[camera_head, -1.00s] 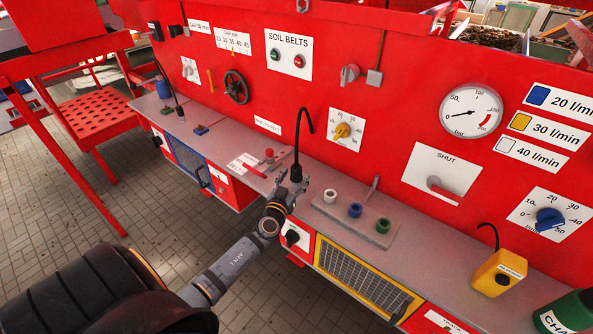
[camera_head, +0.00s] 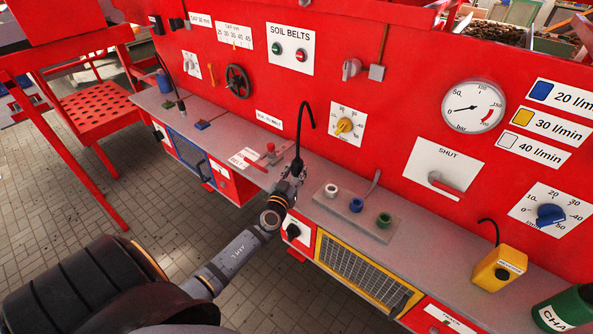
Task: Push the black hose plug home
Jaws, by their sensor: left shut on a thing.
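The black hose plug (camera_head: 298,165) stands about upright at the grey ledge (camera_head: 325,176), in front of the red panel. Its thin black hose (camera_head: 300,125) rises from the top and hooks over to the right. My left gripper (camera_head: 292,178) reaches in from the lower left and is shut on the lower part of the plug. The fingers hide the plug's lower end and whatever is under it, so I cannot tell how deep it sits. My right gripper is not in view.
Right of the gripper is a grey block with white, blue and green sockets (camera_head: 355,206) and a lever. Left of it are a small red knob (camera_head: 270,147) and a red lever. A yellow box (camera_head: 500,268) and a green canister (camera_head: 565,310) stand farther right.

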